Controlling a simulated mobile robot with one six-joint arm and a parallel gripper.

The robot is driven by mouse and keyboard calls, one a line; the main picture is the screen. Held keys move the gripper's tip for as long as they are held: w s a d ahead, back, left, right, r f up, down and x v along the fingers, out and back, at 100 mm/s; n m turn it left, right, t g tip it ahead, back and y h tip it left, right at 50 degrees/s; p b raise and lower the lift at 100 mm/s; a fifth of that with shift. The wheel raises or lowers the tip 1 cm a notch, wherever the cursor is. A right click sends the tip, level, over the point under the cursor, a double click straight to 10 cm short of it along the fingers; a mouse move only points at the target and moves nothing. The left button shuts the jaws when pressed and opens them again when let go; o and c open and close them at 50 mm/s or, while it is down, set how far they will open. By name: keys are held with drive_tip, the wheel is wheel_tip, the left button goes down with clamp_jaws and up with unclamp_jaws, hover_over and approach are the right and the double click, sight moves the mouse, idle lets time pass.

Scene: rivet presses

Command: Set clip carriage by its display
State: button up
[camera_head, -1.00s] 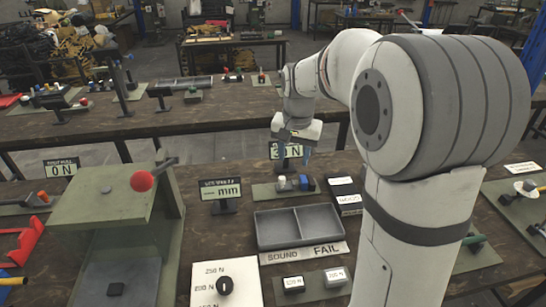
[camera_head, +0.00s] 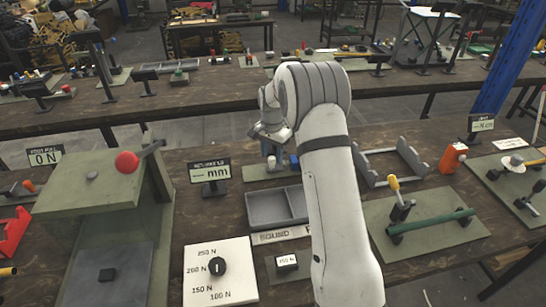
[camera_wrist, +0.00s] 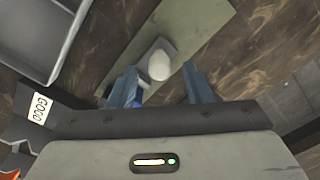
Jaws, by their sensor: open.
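A small grey block with a rounded white top (camera_wrist: 158,65) stands on a green base plate (camera_wrist: 190,25) in the wrist view; it may be the clip carriage. A blue part beside it is mostly hidden by the left finger. My gripper (camera_wrist: 160,77) is open, with its blue fingers apart on either side of the white top and nothing held. In the head view my gripper (camera_head: 268,150) is over the same plate, beside the white top (camera_head: 271,163).
A grey two-part tray (camera_head: 262,222) lies in front of the plate. A force dial board (camera_head: 217,268) and a green press with a red knob (camera_head: 127,163) stand left. A grey cradle (camera_head: 415,158) and a yellow-handled fixture (camera_head: 400,206) are right of my arm.

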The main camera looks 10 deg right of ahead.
drive_tip(key=shift+f, duration=1.1)
drive_tip(key=shift+c, duration=0.2)
clamp_jaws()
